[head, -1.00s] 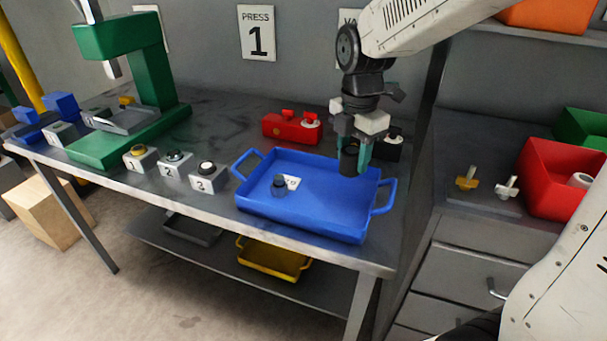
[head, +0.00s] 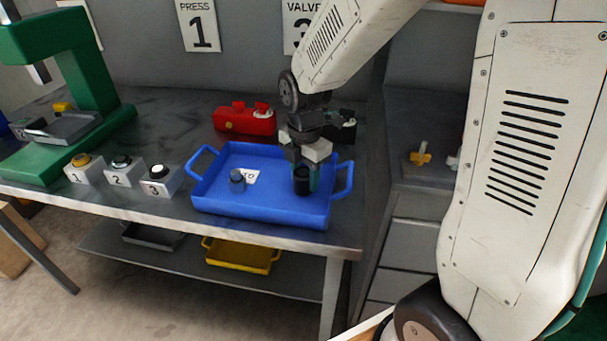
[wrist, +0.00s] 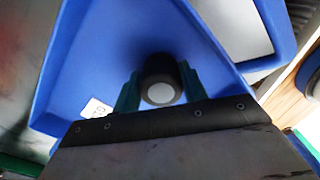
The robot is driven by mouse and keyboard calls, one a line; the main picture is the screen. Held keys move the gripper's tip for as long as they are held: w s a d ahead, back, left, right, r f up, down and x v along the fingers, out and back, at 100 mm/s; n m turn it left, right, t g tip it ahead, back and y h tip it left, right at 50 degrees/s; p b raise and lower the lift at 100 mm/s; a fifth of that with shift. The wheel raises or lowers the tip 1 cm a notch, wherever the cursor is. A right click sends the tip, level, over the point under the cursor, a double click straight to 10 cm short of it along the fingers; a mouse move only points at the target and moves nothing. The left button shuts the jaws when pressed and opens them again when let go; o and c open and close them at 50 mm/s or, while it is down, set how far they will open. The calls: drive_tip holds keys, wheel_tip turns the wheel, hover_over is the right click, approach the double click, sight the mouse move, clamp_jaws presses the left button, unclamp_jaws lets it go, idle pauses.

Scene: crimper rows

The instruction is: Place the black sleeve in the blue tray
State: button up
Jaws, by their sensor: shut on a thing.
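The black sleeve (head: 301,181) is a short dark cylinder, upright between the fingers of my gripper (head: 307,176). In the wrist view, the sleeve (wrist: 160,82) shows its dark wall and a pale round centre, with a green finger (wrist: 128,95) on each side. The gripper is shut on it. The blue tray (head: 260,206) has raised walls and two end handles. The sleeve is inside the tray's outline, over its right part; I cannot tell whether it touches the floor.
Numbered button boxes (head: 118,170) stand left of the tray. A red device (head: 245,119) and a black device (head: 342,128) are behind it. A green press (head: 85,80) is at the left. A yellow tray (head: 240,255) sits on the lower shelf.

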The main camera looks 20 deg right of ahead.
sight(304, 171)
drive_tip(key=shift+f, duration=0.15)
drive_tip(key=o, duration=1)
drive_tip(key=shift+c, duration=0.2)
wheel_tip(304, 171, up, 11)
drive_tip(key=s+d+r+m, duration=0.1)
drive_tip(key=s+r+m, duration=0.1)
drive_tip(key=s+m, duration=0.9)
drive_tip(key=s+d+r+m+t, duration=0.1)
drive_tip(key=s+m, duration=1)
drive_tip(key=shift+d+r, duration=0.15)
drive_tip(key=shift+r, duration=0.25)
